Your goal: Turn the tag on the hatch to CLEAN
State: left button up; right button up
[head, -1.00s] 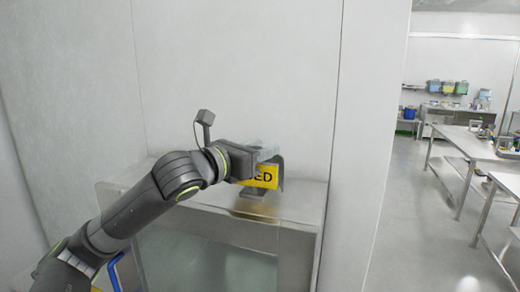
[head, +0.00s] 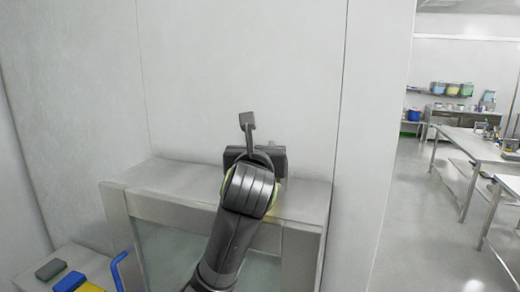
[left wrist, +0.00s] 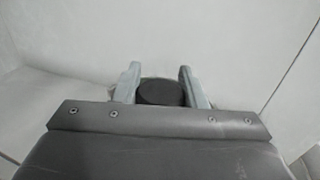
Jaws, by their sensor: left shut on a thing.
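The hatch (head: 165,190) is a grey metal box with a flat top and a glass front, set against the pale wall. My left gripper (head: 262,158) is over the right part of its top. The tag is hidden behind my gripper and arm in the head view, so its wording cannot be read. In the left wrist view, the two pale fingers of my left gripper (left wrist: 160,82) are on either side of a dark round piece (left wrist: 160,92), apparently the tag's knob. The left gripper is shut on it. My right gripper is not in view.
At the lower left, a grey block (head: 51,269), a blue item (head: 70,282) and a blue curved handle (head: 117,268) are near the hatch. Steel tables (head: 470,143) stand at the right, with open floor (head: 400,235) before them.

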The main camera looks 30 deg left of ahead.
pick_arm(q)
jog(key=n+g+y, duration=0.1)
jog(key=g+y, duration=0.1)
jog(key=n+g+y, duration=0.1)
jog(key=n+y, duration=0.1)
jog(key=n+g+y, duration=0.2)
jog(key=shift+s+a+r+g, duration=0.1)
jog(key=shift+s+a+g, duration=0.15)
jog(key=shift+a+g, duration=0.05)
dwell(0.4)
jog(key=o, duration=0.7)
jog(key=shift+o, duration=1.4)
jog(key=shift+a, duration=0.15)
